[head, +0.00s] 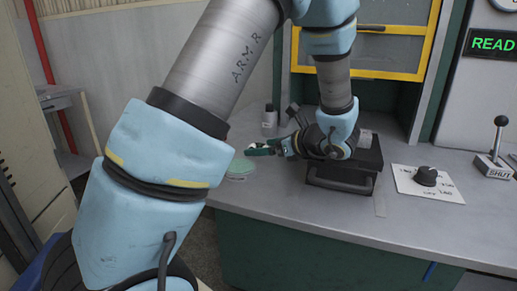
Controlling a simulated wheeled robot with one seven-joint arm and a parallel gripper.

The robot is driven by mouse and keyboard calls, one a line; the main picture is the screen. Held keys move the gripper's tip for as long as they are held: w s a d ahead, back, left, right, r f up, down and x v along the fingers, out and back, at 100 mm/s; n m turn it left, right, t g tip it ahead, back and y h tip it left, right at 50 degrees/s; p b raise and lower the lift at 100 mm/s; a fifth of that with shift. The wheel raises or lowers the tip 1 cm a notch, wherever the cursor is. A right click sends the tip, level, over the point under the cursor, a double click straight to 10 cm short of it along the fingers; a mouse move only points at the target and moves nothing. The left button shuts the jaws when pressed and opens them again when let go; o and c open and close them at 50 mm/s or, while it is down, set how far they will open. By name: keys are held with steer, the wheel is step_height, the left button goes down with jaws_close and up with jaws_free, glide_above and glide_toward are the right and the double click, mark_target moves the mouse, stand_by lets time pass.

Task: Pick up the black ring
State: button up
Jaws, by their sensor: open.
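My gripper (253,149) is at the end of my bent arm, low over the left part of the bench, pointing left. It is open, with dark green and white parts at its tip. I cannot tell whether anything lies between its fingers. Just below it in the picture is a round, shallow dish (240,168) with a pale green top.
The grey bench (300,212) has clear room at its front. A black box (344,178) stands below my wrist. A small dark bottle (269,119) is behind my gripper.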

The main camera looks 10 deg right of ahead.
steer(key=c, duration=1.4)
